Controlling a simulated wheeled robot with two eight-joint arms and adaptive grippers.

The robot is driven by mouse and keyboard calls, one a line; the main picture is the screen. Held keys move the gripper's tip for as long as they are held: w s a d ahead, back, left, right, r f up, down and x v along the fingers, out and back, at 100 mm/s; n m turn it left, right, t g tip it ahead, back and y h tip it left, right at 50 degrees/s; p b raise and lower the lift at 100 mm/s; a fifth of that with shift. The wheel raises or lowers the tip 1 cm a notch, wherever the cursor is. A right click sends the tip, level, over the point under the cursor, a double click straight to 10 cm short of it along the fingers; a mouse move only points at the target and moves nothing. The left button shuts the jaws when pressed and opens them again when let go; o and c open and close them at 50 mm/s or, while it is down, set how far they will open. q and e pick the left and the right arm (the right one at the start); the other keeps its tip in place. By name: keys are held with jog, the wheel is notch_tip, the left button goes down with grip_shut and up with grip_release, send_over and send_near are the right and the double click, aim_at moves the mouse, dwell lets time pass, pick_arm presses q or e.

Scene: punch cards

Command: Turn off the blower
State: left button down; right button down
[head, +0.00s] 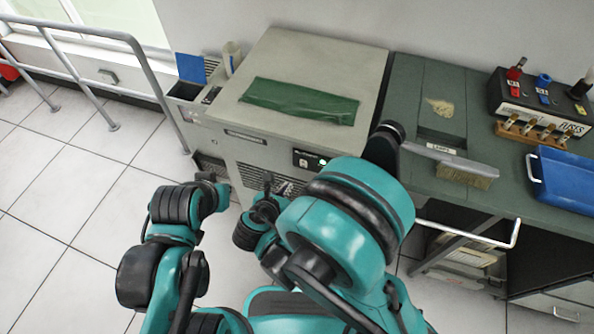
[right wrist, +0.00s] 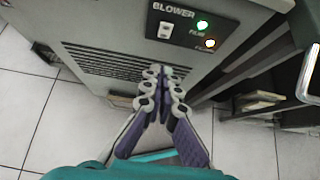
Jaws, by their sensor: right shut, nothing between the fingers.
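The blower panel (right wrist: 190,35) is a black plate on the front of a beige cabinet (head: 300,60); in the head view it shows small (head: 308,159). Which way the switch is tipped is too small to tell. My right gripper (right wrist: 163,75) is shut and empty, below the switch in the picture, in front of the vent slots, and apart from the switch. It also shows partly in the head view (head: 268,184). My left gripper (head: 212,178) is small and unclear, left of the right one.
A green cloth (head: 299,102) lies on the cabinet top. To the right, a green bench (head: 410,75) holds a brush (head: 465,172), a fuse box (head: 540,100) and a blue tray (head: 572,180). A metal railing (head: 95,36) stands left; tiled floor there is clear.

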jog(key=b, duration=0.4)
send_near(302, 164)
notch_tip(302, 164, down, 4)
jog(key=w, duration=0.1)
jog(key=w+d, duration=0.1)
jog(key=w, duration=0.1)
jog(key=shift+d, duration=0.1)
jog(key=shift+w+d+r+b, duration=0.1)
jog(key=shift+w+r+b, duration=0.15)
jog(key=shift+w, duration=0.35)
